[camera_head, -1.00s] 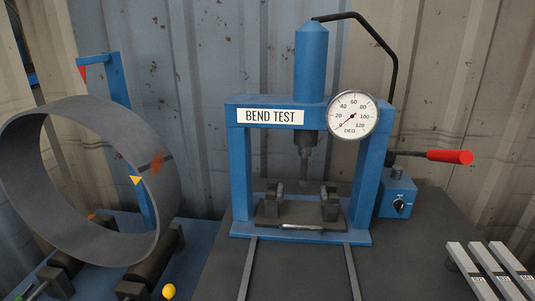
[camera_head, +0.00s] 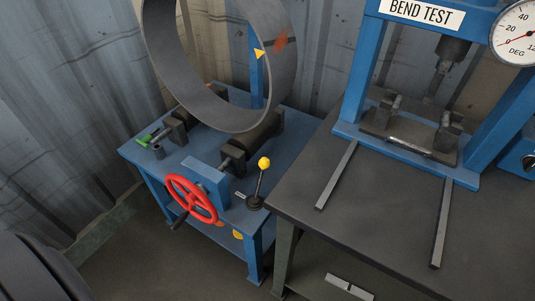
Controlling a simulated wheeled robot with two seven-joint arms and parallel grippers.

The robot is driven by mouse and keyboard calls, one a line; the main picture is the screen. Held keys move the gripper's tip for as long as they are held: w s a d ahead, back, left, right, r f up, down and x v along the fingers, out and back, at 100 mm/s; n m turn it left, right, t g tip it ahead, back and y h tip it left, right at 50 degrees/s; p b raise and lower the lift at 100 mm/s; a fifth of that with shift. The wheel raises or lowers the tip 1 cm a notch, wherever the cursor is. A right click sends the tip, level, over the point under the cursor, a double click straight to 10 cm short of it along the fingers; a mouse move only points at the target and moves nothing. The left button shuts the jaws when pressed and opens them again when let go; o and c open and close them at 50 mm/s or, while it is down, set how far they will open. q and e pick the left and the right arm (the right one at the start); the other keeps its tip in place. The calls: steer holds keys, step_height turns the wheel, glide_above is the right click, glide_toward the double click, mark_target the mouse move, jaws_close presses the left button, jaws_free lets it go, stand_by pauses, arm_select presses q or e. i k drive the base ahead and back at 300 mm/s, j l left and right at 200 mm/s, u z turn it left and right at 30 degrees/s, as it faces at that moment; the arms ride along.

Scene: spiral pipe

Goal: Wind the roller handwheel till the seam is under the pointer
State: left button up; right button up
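The red handwheel (camera_head: 193,199) is on the front of the blue roller stand (camera_head: 158,190), with a dark crank grip at its lower left. The large grey pipe ring (camera_head: 225,118) rests upright on the dark rollers (camera_head: 255,140), its top cut off by the picture edge. A yellow triangle (camera_head: 259,54) is on or near its right rim, close to an orange smear (camera_head: 281,40) on the pipe wall. I cannot make out the seam for sure. The red pointer tip is out of view. Neither of my grippers shows.
A lever with a yellow knob (camera_head: 264,163) stands right of the handwheel. A green-handled screw (camera_head: 146,140) is at the stand's left. The bend test press (camera_head: 353,133) sits on the dark bench (camera_head: 330,222) at right. Open floor (camera_head: 150,255) lies before the stand.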

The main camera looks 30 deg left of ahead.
mark_target(192, 198)
steer(key=u, duration=1.25)
